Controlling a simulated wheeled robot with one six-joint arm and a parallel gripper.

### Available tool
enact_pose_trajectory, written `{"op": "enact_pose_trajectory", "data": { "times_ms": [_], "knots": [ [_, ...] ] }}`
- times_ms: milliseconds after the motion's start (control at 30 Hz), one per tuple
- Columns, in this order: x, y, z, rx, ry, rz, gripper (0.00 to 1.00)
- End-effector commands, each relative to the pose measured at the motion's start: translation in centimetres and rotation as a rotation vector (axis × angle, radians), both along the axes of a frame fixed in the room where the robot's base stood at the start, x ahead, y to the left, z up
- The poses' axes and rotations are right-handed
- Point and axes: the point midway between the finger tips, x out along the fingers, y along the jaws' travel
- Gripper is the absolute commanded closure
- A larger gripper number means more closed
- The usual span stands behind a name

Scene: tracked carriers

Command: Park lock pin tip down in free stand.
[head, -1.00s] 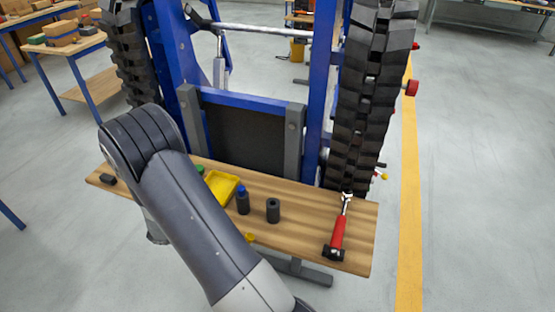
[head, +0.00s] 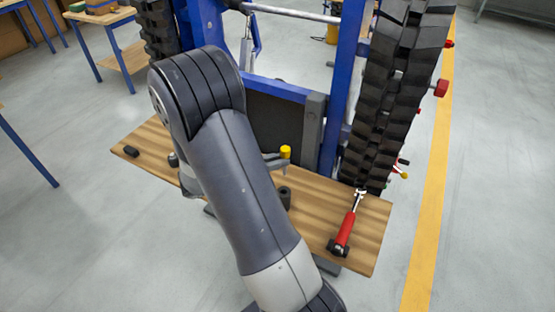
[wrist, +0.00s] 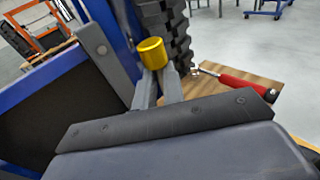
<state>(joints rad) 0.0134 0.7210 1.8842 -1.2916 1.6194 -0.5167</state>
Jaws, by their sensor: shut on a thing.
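The lock pin's yellow head (head: 285,152) shows at the end of my gripper (head: 277,161), above the wooden bench. In the wrist view the yellow head (wrist: 152,53) sits at the tips of my gripper (wrist: 157,76), whose two grey fingers are shut on the pin. The pin's shaft and tip are hidden, so I cannot tell its tilt. A dark cylindrical stand (head: 285,196) is on the bench below and close to the gripper, partly behind my arm. No coloured head shows on it. My arm covers the middle of the bench.
A red-handled tool (head: 345,228) lies on the bench (head: 372,225) at the right. A small black block (head: 131,151) and another dark piece (head: 173,160) are at the left. The tracked carrier, with its black track (head: 385,90) and blue frame (head: 340,85), rises behind the bench.

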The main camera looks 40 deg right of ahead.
Motion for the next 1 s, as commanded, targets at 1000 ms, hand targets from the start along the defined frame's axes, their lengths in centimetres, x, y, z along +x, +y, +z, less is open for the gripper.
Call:
{"op": "enact_pose_trajectory", "data": {
  "times_ms": [1000],
  "knots": [
    [0.0, 0.1, -5.7, 0.000, -0.001, 0.000, 1.00]
  ]
}}
